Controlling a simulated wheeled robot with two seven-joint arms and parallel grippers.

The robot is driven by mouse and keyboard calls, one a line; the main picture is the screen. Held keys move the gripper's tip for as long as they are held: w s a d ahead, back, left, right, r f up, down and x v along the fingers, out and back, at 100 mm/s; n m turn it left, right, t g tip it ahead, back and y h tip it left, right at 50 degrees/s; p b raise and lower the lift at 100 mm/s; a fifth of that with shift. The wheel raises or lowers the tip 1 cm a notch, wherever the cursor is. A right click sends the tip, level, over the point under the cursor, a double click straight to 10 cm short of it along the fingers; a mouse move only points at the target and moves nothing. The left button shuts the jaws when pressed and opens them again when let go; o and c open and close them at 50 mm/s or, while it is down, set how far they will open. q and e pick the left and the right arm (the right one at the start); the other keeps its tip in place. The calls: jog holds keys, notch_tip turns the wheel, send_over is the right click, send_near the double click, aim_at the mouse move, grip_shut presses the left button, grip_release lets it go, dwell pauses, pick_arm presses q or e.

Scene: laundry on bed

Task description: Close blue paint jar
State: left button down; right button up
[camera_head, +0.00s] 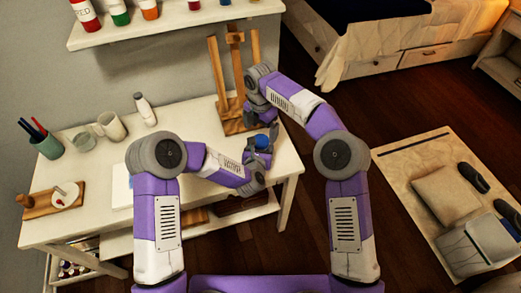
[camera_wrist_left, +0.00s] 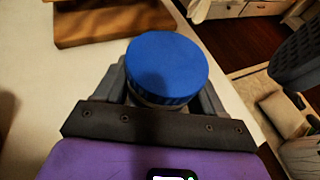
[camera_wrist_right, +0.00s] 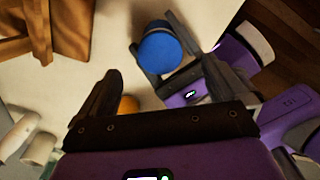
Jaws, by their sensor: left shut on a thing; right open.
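The blue paint jar (camera_head: 262,141) is near the right end of the white table. Its round blue top (camera_wrist_left: 167,62), which looks like a ribbed lid, covers most of the jar; only a thin grey band shows below it. I cannot tell how tightly the lid sits. My left gripper (camera_head: 261,152) is shut on the jar, one finger on each side. The jar also shows in the right wrist view (camera_wrist_right: 160,50). My right gripper (camera_head: 258,112) is open and empty, above and beside the jar, its fingers (camera_wrist_right: 165,95) apart from it.
A wooden easel (camera_head: 235,85) stands just behind. An orange object (camera_wrist_right: 128,104), partly hidden, shows by a right finger. A white bottle (camera_head: 145,109), mug (camera_head: 110,126), pencil cup (camera_head: 48,145) and wooden board (camera_head: 38,203) are on the left. A wall shelf (camera_head: 175,20) holds paints.

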notch_tip(320, 180, up, 8)
jog(key=shift+f, duration=0.25)
pick_arm(q)
grip_release()
dwell(0.3)
jog(key=shift+p+v, duration=0.6)
jog(key=shift+v, duration=3.25)
pick_arm(e)
jog(key=shift+r, duration=0.6)
